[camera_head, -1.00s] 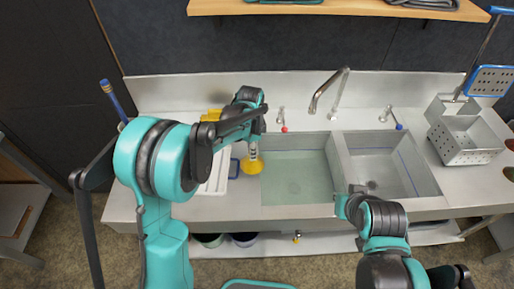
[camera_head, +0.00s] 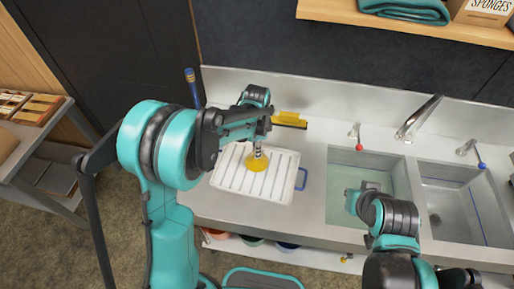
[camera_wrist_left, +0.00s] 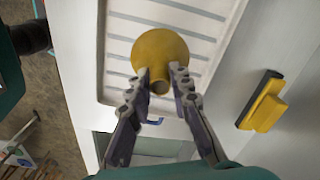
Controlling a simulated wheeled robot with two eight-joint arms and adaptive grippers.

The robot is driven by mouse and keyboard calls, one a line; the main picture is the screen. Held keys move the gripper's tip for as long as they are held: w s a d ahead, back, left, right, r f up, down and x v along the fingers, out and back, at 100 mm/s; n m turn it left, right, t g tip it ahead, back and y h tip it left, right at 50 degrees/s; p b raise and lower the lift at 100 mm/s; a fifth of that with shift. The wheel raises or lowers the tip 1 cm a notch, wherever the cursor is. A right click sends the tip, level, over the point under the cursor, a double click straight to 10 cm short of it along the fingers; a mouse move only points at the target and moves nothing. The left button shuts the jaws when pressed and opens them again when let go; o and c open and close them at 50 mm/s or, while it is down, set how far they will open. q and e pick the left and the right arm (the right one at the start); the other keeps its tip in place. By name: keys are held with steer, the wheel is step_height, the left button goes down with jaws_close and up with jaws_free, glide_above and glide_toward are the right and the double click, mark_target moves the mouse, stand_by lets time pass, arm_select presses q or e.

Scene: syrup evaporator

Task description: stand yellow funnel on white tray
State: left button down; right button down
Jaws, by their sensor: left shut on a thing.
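The yellow funnel (camera_head: 257,164) is over the middle of the white ribbed tray (camera_head: 284,192). My left gripper (camera_head: 258,150) is shut on it from above. In the left wrist view the funnel (camera_wrist_left: 160,48) shows its wide cone towards the tray (camera_wrist_left: 232,45), and the fingertips (camera_wrist_left: 161,78) close on its narrow neck. I cannot tell whether the funnel's rim touches the tray. My right gripper (camera_head: 354,199) is over the left sink; its fingers are too small to read.
A yellow-handled squeegee (camera_head: 290,120) lies behind the tray and a blue loop (camera_head: 302,178) sits at its right edge. Two sinks, one holding greenish water (camera_head: 345,165), with a tap (camera_head: 420,117), are to the right. A blue-handled tool (camera_head: 192,85) stands behind left.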

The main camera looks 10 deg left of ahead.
arm_select(q)
step_height(320, 180, down, 5)
steer(key=b, duration=0.3)
steer(key=shift+f, duration=0.1)
steer(key=shift+f+b, duration=0.5)
steer(key=shift+b, duration=0.15)
steer(key=shift+f+b, duration=0.25)
steer(key=shift+b, duration=0.05)
steer(key=c, duration=0.8)
jaws_free()
step_height(320, 180, up, 13)
steer(key=p, duration=0.8)
steer(key=shift+r+p, duration=0.1)
steer(key=shift+p, duration=0.2)
